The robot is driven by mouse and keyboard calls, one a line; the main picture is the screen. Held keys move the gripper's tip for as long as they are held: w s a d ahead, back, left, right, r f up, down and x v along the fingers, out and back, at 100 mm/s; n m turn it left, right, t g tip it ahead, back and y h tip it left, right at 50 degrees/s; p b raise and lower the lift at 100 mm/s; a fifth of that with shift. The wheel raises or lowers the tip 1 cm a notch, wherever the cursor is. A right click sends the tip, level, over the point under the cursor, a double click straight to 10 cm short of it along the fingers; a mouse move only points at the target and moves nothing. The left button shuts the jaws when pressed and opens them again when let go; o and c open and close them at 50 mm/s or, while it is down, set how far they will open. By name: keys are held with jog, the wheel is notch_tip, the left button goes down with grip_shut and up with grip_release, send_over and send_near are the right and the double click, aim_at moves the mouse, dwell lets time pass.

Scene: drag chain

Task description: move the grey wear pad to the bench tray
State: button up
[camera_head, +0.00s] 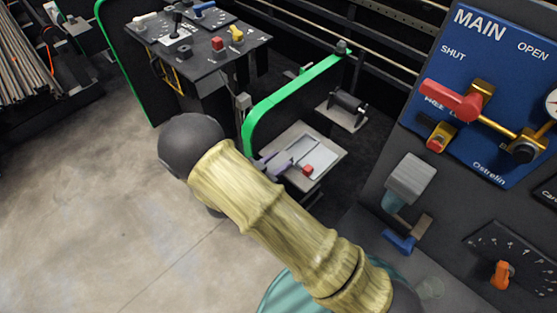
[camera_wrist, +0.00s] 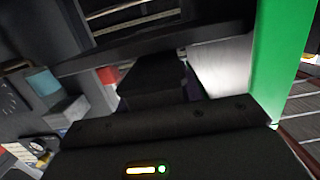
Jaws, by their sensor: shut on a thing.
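My gripper (camera_head: 281,160) is low over the near left part of a pale, shallow tray (camera_head: 322,160), which I take for the bench tray. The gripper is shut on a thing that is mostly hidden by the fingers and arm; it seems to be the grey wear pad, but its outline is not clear. I cannot tell whether it touches the tray. In the wrist view, the dark gripper body covers the bottom and a dark block stands in the middle. A pale surface (camera_wrist: 225,65) shows behind it, probably the tray.
A small red block (camera_head: 307,170) lies at the tray's near edge. A green-edged panel (camera_head: 290,88) rises just behind and left of the tray. A dark bench (camera_head: 205,45) with red and yellow parts stands at the back. A blue valve panel (camera_head: 485,90) is at the right.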

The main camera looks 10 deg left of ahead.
jog(key=shift+s+a, duration=0.3)
jog(key=shift+s, duration=0.1)
dwell(0.3)
jog(key=shift+f+v, duration=0.2)
jog(key=shift+v, duration=1)
jog(key=shift+f+v, duration=0.15)
jog(key=shift+v, duration=1)
